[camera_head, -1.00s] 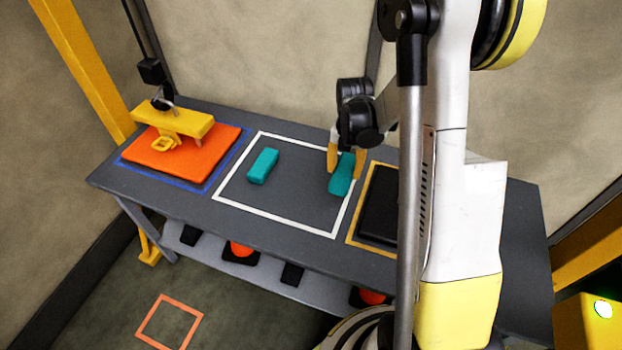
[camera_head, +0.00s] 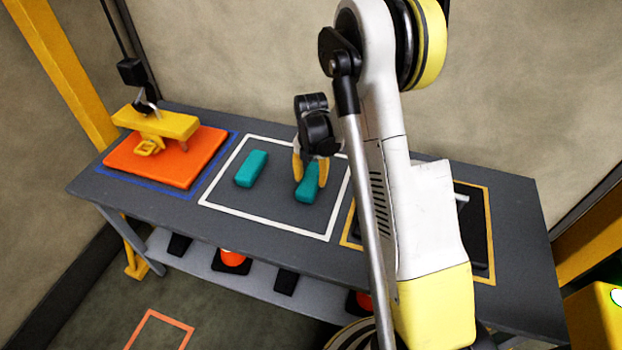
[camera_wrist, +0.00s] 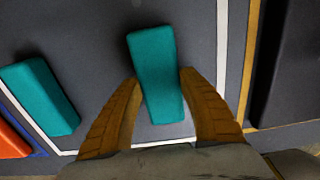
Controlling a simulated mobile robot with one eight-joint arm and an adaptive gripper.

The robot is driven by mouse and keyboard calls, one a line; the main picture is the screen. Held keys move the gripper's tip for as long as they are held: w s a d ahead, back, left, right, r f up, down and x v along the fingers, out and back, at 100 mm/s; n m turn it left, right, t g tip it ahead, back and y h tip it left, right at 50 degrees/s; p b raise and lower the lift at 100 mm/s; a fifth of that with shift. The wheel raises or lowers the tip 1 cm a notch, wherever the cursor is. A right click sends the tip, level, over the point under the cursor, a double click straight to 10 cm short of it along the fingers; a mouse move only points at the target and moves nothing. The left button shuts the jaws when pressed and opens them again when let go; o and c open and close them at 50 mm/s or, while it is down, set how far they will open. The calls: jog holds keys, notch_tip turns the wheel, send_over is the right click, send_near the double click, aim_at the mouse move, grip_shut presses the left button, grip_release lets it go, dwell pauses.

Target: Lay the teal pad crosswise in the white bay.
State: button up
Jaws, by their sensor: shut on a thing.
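The white bay (camera_head: 265,223) is a white outline on the grey bench top. My gripper (camera_head: 310,180) is shut on a teal pad (camera_head: 306,193), one finger on each long side. In the wrist view the held teal pad (camera_wrist: 157,70) points away between the fingers, tilted slightly. It is over the right half of the bay, inside the outline; I cannot tell whether it touches the bench. A second teal pad (camera_head: 251,168) lies in the left half of the bay, apart from the held one, and also shows in the wrist view (camera_wrist: 40,97).
Left of the bay, an orange slab (camera_head: 180,170) lies in a blue outline with a yellow handled piece (camera_head: 160,124) on it. Right of the bay, a black slab (camera_head: 472,215) in a yellow outline is partly hidden by my arm. Bench around the pads is clear.

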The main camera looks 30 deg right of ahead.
jog(key=shift+f, duration=0.15)
jog(key=o, duration=1.2)
